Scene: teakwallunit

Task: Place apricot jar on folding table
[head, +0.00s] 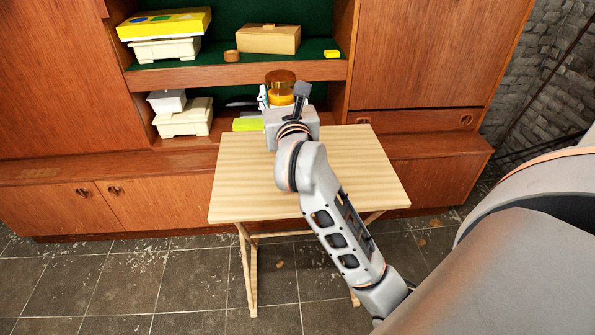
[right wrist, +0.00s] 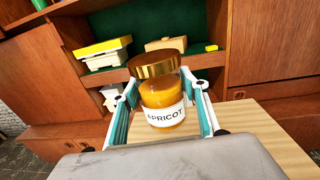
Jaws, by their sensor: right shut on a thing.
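The apricot jar (right wrist: 161,95) has a gold lid, orange contents and a white label reading APRICOT. My right gripper (right wrist: 163,103) is shut on it, with one finger on each side. In the head view the jar (head: 281,86) shows upright above the far edge of the folding table, partly hidden by my right gripper (head: 283,100). The folding table (head: 243,185) has a pale wooden top and stands in front of the wall unit. I cannot tell from these views whether the jar's base touches anything. My left gripper is not in view.
The wall unit (head: 60,80) stands behind the table. Its shelves hold a yellow box (head: 165,24), white containers (head: 183,118), a cardboard box (head: 268,39), a roll of tape (head: 231,55) and a small yellow block (head: 332,53). The visible tabletop is bare beneath my arm.

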